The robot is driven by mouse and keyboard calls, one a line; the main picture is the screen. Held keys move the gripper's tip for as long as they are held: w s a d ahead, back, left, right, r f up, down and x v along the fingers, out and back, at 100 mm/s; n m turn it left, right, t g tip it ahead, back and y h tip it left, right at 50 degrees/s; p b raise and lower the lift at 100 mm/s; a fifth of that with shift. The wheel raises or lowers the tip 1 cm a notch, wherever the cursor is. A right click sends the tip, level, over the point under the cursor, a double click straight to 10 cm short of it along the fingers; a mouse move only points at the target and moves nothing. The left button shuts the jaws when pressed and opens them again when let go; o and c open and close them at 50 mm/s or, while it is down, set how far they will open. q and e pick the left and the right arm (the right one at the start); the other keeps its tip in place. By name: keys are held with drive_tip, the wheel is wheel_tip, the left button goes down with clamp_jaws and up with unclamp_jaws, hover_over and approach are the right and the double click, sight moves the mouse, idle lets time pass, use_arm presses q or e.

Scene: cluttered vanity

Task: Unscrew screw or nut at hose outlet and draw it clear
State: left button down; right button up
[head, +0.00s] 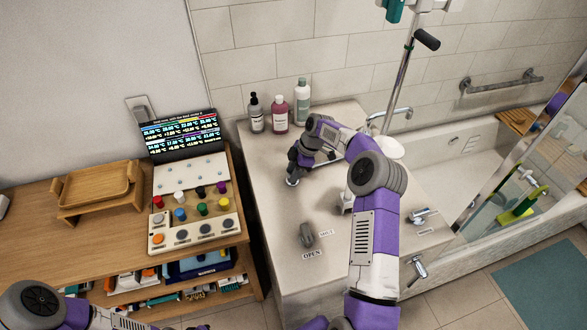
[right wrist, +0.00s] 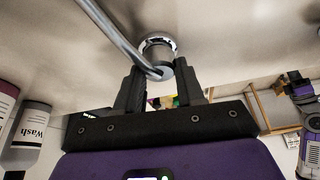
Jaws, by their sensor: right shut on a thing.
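My right gripper (head: 294,178) reaches down to the beige vanity top, left of the tap. In the right wrist view, my right gripper (right wrist: 158,72) has its two dark fingers on either side of a grey round fitting (right wrist: 158,45) at the hose outlet, and it is shut on it. A grey metal hose or rod (right wrist: 112,32) runs from the upper left to the fitting. The thread is hidden. Of my left arm, only the lower left edge shows; its fingers cannot be made out.
Several bottles (head: 279,113) stand behind the gripper. A tap (head: 388,117) and a white tub (head: 440,165) are to the right. A grey knob (head: 307,235) sits near the front. A wooden shelf unit (head: 100,225) with a button panel (head: 195,233) stands left.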

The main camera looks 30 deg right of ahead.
drive_tip(key=shift+n, duration=0.5)
drive_tip(key=n+g+p, duration=0.1)
drive_tip(key=n, duration=0.1)
drive_tip(key=shift+n+g, duration=0.3)
drive_tip(key=n, duration=0.2)
drive_tip(key=shift+n+g+p, duration=0.3)
drive_tip(key=shift+g+p, duration=0.05)
drive_tip(key=shift+g, duration=0.05)
drive_tip(key=o, duration=1.6)
